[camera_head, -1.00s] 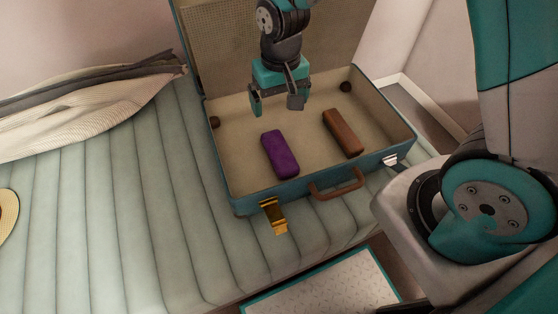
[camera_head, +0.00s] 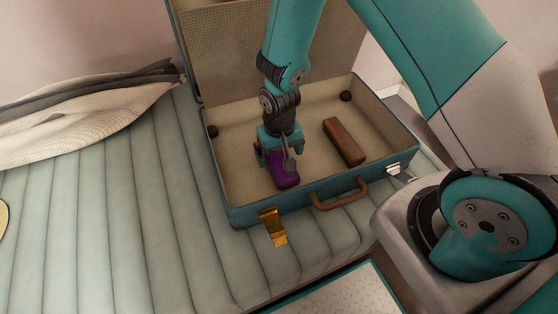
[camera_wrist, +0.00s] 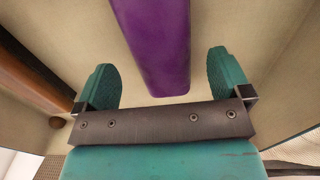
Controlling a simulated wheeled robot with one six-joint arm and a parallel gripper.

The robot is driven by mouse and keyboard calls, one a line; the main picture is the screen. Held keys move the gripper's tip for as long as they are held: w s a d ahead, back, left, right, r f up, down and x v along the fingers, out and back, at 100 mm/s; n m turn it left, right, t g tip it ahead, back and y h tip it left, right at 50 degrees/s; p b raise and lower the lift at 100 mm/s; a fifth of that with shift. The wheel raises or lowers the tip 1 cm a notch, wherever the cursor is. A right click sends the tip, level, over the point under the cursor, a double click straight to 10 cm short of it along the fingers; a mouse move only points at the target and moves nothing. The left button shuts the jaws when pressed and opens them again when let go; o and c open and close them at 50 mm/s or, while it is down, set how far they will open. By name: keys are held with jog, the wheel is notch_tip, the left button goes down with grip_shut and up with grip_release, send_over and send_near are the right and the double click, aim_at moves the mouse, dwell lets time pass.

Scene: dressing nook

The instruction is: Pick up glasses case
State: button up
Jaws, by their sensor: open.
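A purple case (camera_head: 286,177) and a brown case (camera_head: 344,142) lie apart inside the open blue suitcase (camera_head: 240,213). My gripper (camera_head: 275,163) is open over the far part of the purple case, partly hiding it. In the wrist view, the purple case (camera_wrist: 160,45) runs up from between my two teal fingers (camera_wrist: 163,82), with clear space at both sides of it. The brown case (camera_wrist: 30,75) shows at the left edge of the wrist view. I cannot tell how far above the purple case the fingertips are.
The suitcase's raised lid (camera_head: 240,60) stands behind my gripper. Its brown handle (camera_head: 340,196) and a gold latch (camera_head: 273,228) are at the front. The suitcase rests on a ribbed pale green bench (camera_head: 110,220). A folded striped garment (camera_head: 80,120) lies at left.

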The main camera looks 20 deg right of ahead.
aim_at(279, 159)
notch_tip(279, 159, down, 4)
jog(key=shift+r, duration=0.25)
jog(key=shift+c, duration=0.4)
jog(key=c, duration=1)
jog(key=shift+o, duration=0.2)
jog(key=shift+r, duration=0.1)
